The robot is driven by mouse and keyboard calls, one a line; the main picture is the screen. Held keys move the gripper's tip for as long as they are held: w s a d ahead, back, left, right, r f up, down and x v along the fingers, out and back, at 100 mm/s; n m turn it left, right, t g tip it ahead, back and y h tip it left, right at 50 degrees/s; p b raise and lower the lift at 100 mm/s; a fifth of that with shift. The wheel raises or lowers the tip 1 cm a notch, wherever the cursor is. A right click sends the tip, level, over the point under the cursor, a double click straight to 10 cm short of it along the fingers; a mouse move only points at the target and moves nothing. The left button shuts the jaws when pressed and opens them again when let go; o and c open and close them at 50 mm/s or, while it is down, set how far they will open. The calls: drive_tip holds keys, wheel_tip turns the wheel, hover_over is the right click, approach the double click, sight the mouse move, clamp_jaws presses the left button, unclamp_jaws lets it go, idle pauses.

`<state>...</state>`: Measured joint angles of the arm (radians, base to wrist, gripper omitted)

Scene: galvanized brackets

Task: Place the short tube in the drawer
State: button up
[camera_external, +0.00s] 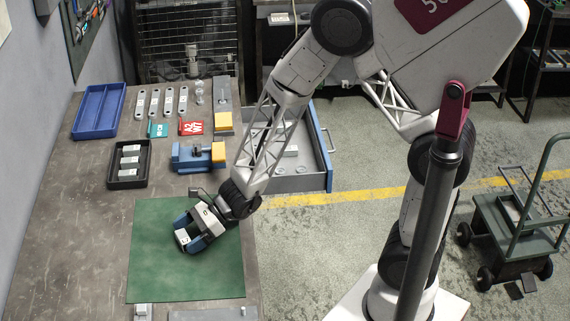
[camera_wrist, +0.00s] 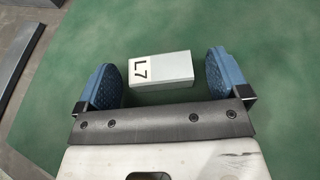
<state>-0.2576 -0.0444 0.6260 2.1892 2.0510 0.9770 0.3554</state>
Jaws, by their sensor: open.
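A short grey rectangular tube (camera_wrist: 165,71), marked L7 on its pale end, lies on the green mat (camera_wrist: 270,100) between my two blue fingers in the wrist view. My gripper (camera_external: 187,232) is open over the mat, with visible gaps between each finger and the tube. The tube's pale end (camera_external: 183,237) shows at the fingers in the external view; the rest is mostly hidden. The drawer (camera_external: 310,182) is pulled out at the bench's right side, behind my forearm. Pale small parts (camera_external: 290,151) lie inside it, and its floor is partly hidden.
A blue vise (camera_external: 190,158) and a yellow block (camera_external: 223,123) stand between the mat and the far bench end. A black tray (camera_external: 112,180) with grey parts and a blue tray (camera_external: 77,125) are at left. Small parts (camera_external: 143,311) lie at the near edge.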

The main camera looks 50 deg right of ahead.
drive_tip(key=c, duration=1.1)
drive_tip(key=shift+r, duration=0.15)
drive_tip(key=shift+r, duration=1.65)
drive_tip(key=s+d, duration=0.2)
drive_tip(key=s, duration=0.2)
drive_tip(key=s+d+r, duration=0.1)
drive_tip(key=s+d, duration=0.1)
drive_tip(key=s, duration=0.3)
drive_tip(key=s+d, duration=0.3)
drive_tip(key=s, duration=0.2)
drive_tip(key=shift+s+r, duration=0.15)
drive_tip(key=shift+r, duration=0.05)
